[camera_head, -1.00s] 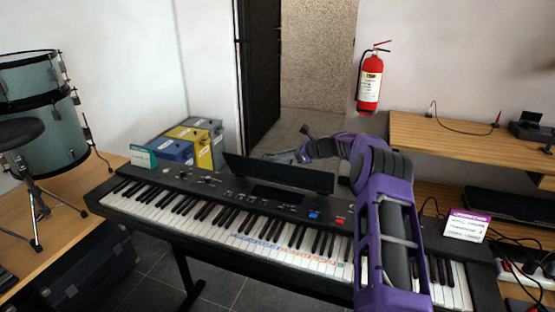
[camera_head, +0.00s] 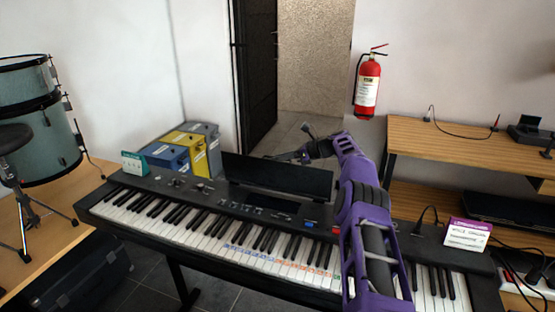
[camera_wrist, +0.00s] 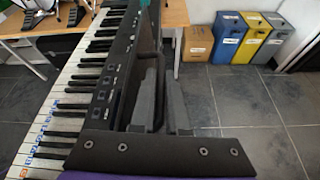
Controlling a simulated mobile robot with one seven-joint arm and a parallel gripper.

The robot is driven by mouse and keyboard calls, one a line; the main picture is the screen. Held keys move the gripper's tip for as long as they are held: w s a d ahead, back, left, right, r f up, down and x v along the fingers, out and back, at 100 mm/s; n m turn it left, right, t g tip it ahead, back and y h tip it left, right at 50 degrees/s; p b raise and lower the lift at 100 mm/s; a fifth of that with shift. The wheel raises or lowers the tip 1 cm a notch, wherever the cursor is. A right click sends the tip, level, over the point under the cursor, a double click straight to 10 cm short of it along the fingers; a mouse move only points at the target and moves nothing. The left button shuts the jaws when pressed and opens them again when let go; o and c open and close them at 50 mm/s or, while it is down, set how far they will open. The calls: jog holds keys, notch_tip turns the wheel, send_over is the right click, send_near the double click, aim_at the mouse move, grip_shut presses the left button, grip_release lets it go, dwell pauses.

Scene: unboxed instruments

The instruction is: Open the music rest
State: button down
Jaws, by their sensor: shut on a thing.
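The music rest (camera_head: 278,178) is a long black panel along the back of the black keyboard (camera_head: 240,222). It stands tilted up from the keyboard's top. In the wrist view the music rest (camera_wrist: 150,38) shows as a dark upright strip running between the fingers. My gripper (camera_wrist: 161,82) is shut on it, one grey finger on each side. In the head view my purple arm reaches over the right part of the keys and bends behind the rest, and the fingertips are hidden there.
Blue, yellow and grey boxes (camera_head: 184,148) stand behind the keyboard's left end. A small purple-and-white card (camera_head: 467,233) sits on its right end. A wooden shelf (camera_head: 450,140) is at right, drums (camera_head: 38,125) at left. Tiled floor (camera_wrist: 235,100) behind the keyboard is open.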

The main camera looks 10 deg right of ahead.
jog(key=shift+w+d, duration=0.15)
jog(key=shift+w, duration=0.05)
dwell(0.4)
jog(key=c, duration=1.2)
grip_release()
jog(key=v, duration=1.7)
jog(key=shift+d, duration=0.2)
jog(key=shift+s, duration=0.1)
jog(key=shift+c, duration=0.2)
